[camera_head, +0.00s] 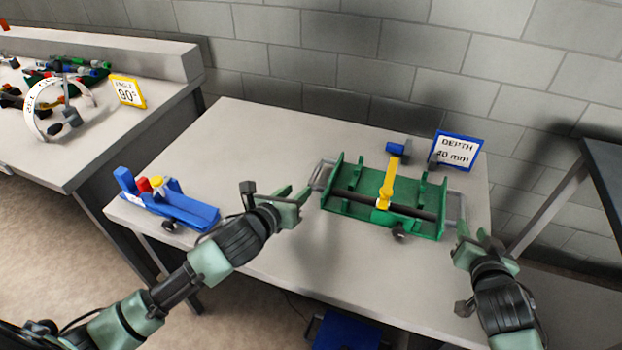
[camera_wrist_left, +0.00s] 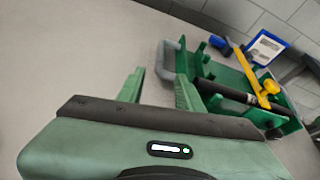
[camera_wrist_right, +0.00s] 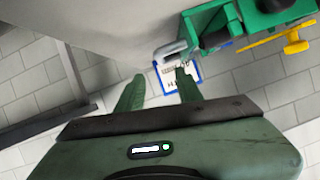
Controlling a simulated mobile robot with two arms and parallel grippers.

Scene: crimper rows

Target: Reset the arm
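My left gripper (camera_head: 291,202) is over the table, just left of a green tray-like fixture (camera_head: 345,211). In the left wrist view its two fingers (camera_wrist_left: 157,92) stand apart with nothing between them. My right gripper (camera_head: 475,236) is by the fixture's right end, at the table's right edge. In the right wrist view its fingers (camera_wrist_right: 159,94) stand apart and empty. The fixture has a grey handle at each end, a dark rod lying along it and a yellow lever (camera_head: 389,181). I cannot tell from the head view whether either gripper touches a handle.
A blue fixture (camera_head: 190,210) with red and yellow parts stands at the table's left. A blue-framed "DEPTH 40 mm" sign (camera_head: 456,150) is at the back right. Another bench at left holds a yellow "ANGLE 90°" sign (camera_head: 128,92). The table's (camera_head: 270,125) back left is clear.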

